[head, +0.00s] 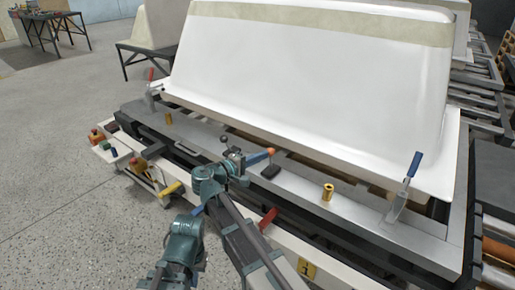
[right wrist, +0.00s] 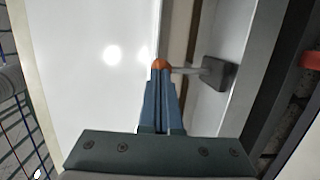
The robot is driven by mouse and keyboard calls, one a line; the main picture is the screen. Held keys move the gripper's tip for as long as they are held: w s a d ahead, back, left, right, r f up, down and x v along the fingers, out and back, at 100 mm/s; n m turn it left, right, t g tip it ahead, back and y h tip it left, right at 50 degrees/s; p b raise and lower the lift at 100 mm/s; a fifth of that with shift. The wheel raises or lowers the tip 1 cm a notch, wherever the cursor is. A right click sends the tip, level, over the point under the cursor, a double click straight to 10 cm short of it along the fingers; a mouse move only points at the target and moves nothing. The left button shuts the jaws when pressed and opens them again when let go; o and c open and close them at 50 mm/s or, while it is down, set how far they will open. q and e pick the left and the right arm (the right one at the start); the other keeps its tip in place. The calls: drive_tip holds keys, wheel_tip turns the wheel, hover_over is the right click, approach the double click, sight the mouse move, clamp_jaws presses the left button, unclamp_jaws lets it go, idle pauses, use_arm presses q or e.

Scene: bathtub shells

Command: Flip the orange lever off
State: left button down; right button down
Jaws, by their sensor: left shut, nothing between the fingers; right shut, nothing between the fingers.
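The orange lever shows in the head view as an orange knob (head: 271,151) above a dark base (head: 270,172) on the grey ledge in front of the white tub shell. In the right wrist view the orange knob (right wrist: 161,64) sits on a thin grey rod that runs right to a dark square base (right wrist: 217,73). My right gripper (right wrist: 160,84) is shut, its blue fingertips right at the knob, partly covering it; I cannot tell whether they touch. It also shows in the head view (head: 265,156). My left gripper (head: 198,210) is shut and empty, lower left, away from the lever.
The white tub shell (head: 310,80) fills the back. A blue-handled clamp (head: 411,172) stands right and a red-handled one (head: 151,76) left. A gold cylinder (head: 328,192) stands on the ledge. Yellow (head: 172,188) and red (head: 268,218) handles lie along the front rail. Open floor lies left.

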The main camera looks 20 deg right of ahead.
drive_tip(key=w+d+y+p, duration=0.1)
drive_tip(key=p, duration=0.1)
drive_tip(key=d+r+g+y+p, duration=0.1)
drive_tip(key=p, duration=0.2)
drive_tip(key=w+d+r+g+y+p, duration=0.1)
drive_tip(key=y+p, duration=0.1)
drive_tip(key=p, duration=0.1)
drive_tip(key=shift+w+d+n, duration=0.15)
drive_tip(key=shift+w+n, duration=0.15)
drive_tip(key=shift+w, duration=0.05)
drive_tip(key=shift+w+d+f+g+p, duration=0.2)
drive_tip(key=shift+d+f+g+p, duration=0.05)
drive_tip(key=shift+d+g+p, duration=0.05)
drive_tip(key=shift+w+d, duration=0.15)
drive_tip(key=shift+d, duration=0.1)
drive_tip(key=shift+w+d, duration=0.1)
drive_tip(key=shift+r, duration=0.15)
